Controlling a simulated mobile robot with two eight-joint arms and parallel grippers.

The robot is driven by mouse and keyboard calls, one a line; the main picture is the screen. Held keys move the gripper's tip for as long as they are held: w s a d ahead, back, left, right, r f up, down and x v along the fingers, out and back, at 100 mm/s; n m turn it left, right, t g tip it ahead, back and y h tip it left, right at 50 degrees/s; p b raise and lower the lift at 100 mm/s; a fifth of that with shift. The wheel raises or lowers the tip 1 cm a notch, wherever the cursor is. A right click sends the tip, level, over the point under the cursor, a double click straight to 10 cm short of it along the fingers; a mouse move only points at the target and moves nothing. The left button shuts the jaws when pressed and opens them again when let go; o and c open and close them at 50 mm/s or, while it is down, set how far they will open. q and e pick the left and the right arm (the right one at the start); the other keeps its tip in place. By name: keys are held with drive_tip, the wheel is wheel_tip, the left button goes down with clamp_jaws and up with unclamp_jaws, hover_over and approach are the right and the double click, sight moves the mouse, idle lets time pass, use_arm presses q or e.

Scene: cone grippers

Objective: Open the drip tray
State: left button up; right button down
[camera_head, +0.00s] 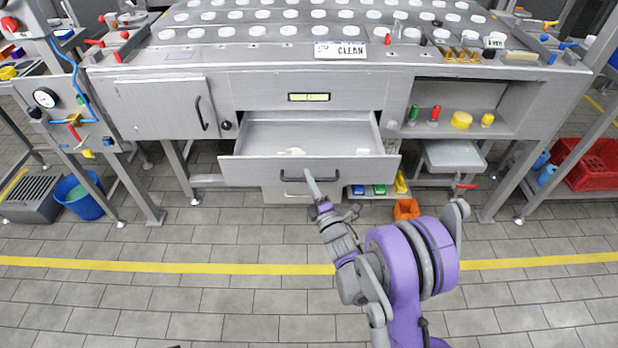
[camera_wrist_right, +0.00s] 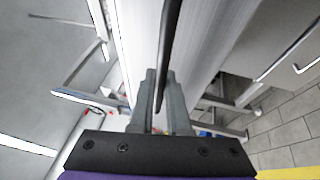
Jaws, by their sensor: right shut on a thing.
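The drip tray (camera_head: 310,172) is a wide grey metal drawer in the middle of the machine's front. It stands pulled out, and its inside floor (camera_head: 320,137) shows with a few small pale bits on it. A dark bar handle (camera_head: 290,178) runs along its front. In the right wrist view the dark handle (camera_wrist_right: 170,45) runs down to the grey fingers (camera_wrist_right: 161,98). My left gripper is not in view.
A cabinet door (camera_head: 160,108) is closed on the left. An open shelf (camera_head: 465,125) with coloured items and a grey tray (camera_head: 453,155) are on the right. The tiled floor in front is clear.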

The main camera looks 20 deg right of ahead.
drive_tip(key=c, duration=1.2)
unclamp_jaws()
drive_tip(key=shift+o, duration=0.2)
drive_tip(key=b+v, duration=0.1)
drive_tip(key=v, duration=0.9)
drive_tip(key=shift+s+f, duration=0.15)
drive_tip(key=shift+s, duration=0.2)
